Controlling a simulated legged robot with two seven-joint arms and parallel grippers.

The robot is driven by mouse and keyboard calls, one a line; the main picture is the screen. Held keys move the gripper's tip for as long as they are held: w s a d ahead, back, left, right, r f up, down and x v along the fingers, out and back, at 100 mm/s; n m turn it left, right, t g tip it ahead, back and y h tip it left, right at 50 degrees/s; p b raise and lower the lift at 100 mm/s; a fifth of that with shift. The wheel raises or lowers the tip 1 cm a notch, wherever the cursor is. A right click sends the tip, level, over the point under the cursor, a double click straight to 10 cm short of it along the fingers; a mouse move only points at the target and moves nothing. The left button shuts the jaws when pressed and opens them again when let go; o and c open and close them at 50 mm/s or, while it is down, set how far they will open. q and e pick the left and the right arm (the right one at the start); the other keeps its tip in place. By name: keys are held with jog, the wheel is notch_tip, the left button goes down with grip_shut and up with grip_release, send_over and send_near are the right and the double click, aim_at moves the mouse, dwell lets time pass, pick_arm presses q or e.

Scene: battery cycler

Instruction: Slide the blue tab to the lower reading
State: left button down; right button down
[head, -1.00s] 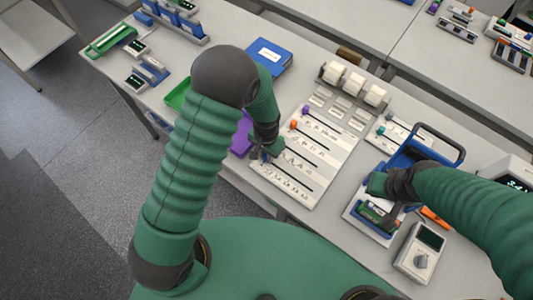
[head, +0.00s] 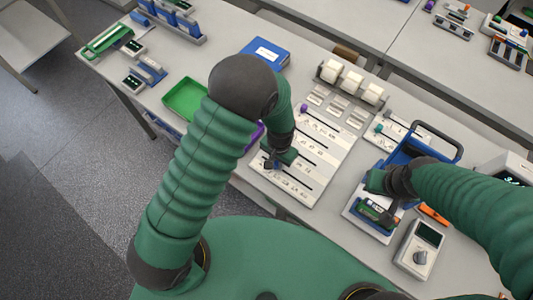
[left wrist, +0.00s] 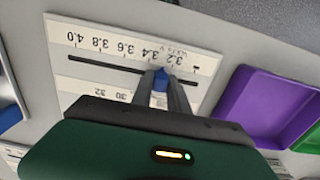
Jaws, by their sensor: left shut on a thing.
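My left gripper (head: 273,164) is over the near end of the white slider panel (head: 325,160), partly hidden by its own wrist. In the left wrist view, its two fingers are shut on the blue tab (left wrist: 160,78). The tab sits in a dark slot beside a printed scale (left wrist: 125,47) running from 4.0 at the left to 3.2 at the right. The tab stands near the 3.4 and 3.2 marks; its exact reading is hard to tell. My right gripper (head: 374,183) is by the blue-handled carrier (head: 412,150); its fingers are not clear.
A purple tray (left wrist: 262,108) lies just beyond the panel's edge. A green tray (head: 185,98) and a blue binder (head: 266,52) stand farther left. White rolls (head: 352,82) stand behind the panel. A meter (head: 419,249) is at the right front.

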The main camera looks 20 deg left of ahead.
pick_arm(q)
jog(key=shift+s+d, duration=0.25)
jog(key=shift+d, duration=0.95)
pick_arm(e)
jog(key=shift+d, duration=0.4)
pick_arm(q)
jog(key=c, duration=1.5)
grip_release()
jog(key=shift+a, duration=0.1)
jog(key=shift+c, duration=0.2)
jog(key=shift+o, duration=1.3)
jog(key=shift+a, duration=0.15)
pick_arm(e)
jog(key=shift+a, duration=0.3)
pick_arm(q)
jog(key=shift+r, duration=0.1)
pick_arm(e)
jog(key=shift+d, duration=0.1)
pick_arm(q)
notch_tip(320, 180, up, 17)
jog(key=b, duration=0.1)
jog(key=shift+f+b, duration=0.2)
jog(key=shift+b, duration=0.1)
pick_arm(e)
jog(key=shift+x, duration=0.8)
jog(key=shift+s, duration=0.2)
